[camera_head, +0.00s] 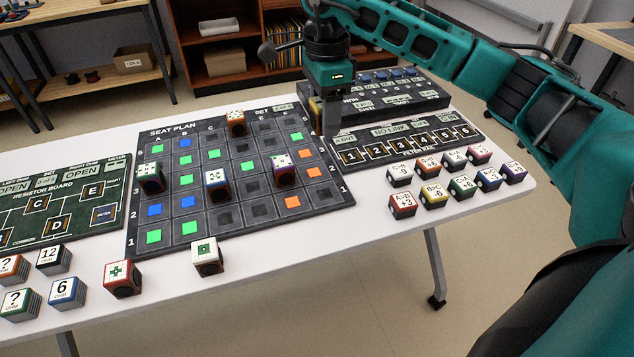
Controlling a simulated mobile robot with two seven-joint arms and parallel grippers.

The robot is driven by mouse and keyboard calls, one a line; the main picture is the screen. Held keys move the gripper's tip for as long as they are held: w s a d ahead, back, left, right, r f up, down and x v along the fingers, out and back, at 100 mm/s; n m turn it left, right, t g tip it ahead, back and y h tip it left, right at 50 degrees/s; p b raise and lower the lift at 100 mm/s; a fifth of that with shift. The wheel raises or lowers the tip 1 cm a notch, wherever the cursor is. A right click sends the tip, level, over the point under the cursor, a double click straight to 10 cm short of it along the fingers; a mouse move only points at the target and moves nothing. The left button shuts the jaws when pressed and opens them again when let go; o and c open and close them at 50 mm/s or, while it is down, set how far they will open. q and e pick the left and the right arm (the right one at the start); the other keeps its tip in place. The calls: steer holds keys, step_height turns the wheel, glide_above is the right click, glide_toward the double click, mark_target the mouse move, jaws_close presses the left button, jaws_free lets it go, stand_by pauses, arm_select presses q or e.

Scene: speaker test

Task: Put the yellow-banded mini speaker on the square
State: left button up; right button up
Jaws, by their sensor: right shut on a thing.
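My right gripper (327,126) points down at the right edge of the seat plan board (340,203), by the back right corner of its grid. It is shut on a small block with a yellowish side, which looks like the yellow-banded mini speaker (316,109). A finger hides most of it, and I cannot tell whether it touches the board. The board has dark squares, some lit green, blue or orange; which one is the task's square is not clear. My left gripper is not in view.
Other mini speakers stand on the board, including an orange-banded one (237,124), a blue-banded one (217,186) and a purple-banded one (283,170). The filter rail panel (405,144) lies close right of my gripper. Labelled cubes (433,196) stand in front of it. The resistor board (60,205) lies left.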

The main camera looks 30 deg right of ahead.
glide_above(324, 194)
step_height(324, 194, down, 12)
steer(key=shift+f+b, duration=0.1)
steer(key=shift+b, duration=0.35)
step_height(324, 194, down, 4)
steer(key=shift+f, duration=0.45)
arm_select(q)
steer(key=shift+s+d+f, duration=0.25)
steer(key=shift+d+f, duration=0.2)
steer(key=shift+b, duration=0.3)
arm_select(e)
steer(key=shift+f, duration=0.15)
steer(key=o, duration=1.1)
